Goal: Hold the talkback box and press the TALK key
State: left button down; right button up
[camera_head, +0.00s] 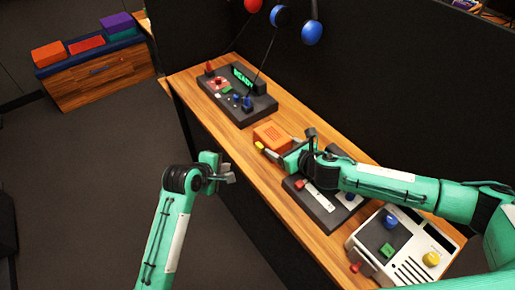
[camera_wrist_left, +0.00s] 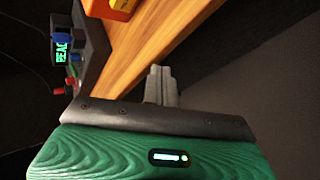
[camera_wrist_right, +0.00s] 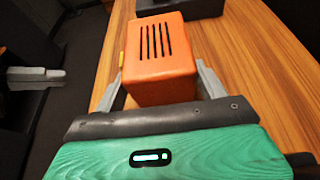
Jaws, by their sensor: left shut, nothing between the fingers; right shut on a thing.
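The talkback box (camera_head: 272,135) is a small orange box with dark slots on top, standing on the wooden desk. It fills the middle of the right wrist view (camera_wrist_right: 160,70). My right gripper (camera_head: 284,147) is shut on the box, one finger on each side. My left gripper (camera_head: 229,174) is shut and empty, off the desk's front edge, apart from the box. Part of the box shows in the left wrist view (camera_wrist_left: 122,10).
A black panel (camera_head: 232,98) with a green display stands further back on the desk (camera_head: 240,150). A dark panel (camera_head: 315,205) and a pale console (camera_head: 405,250) stand nearer, partly under my right arm. Headsets (camera_head: 312,33) hang on the dark partition. Floor left of the desk is clear.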

aim_at(259, 148)
pick_arm(q)
jog(key=shift+w+d, duration=0.8)
jog(key=shift+d, duration=0.45)
jog(key=shift+w+d, duration=0.85)
jog(key=shift+d, duration=0.35)
jog(key=shift+w+d, duration=0.8)
jog(key=shift+d, duration=0.45)
jog(key=shift+w+d, duration=0.2)
jog(key=shift+d, duration=0.15)
jog(key=shift+w+d, duration=0.35)
jog(key=shift+d, duration=0.15)
dwell(0.4)
jog(key=shift+s+a, duration=0.6)
jog(key=shift+a, duration=0.25)
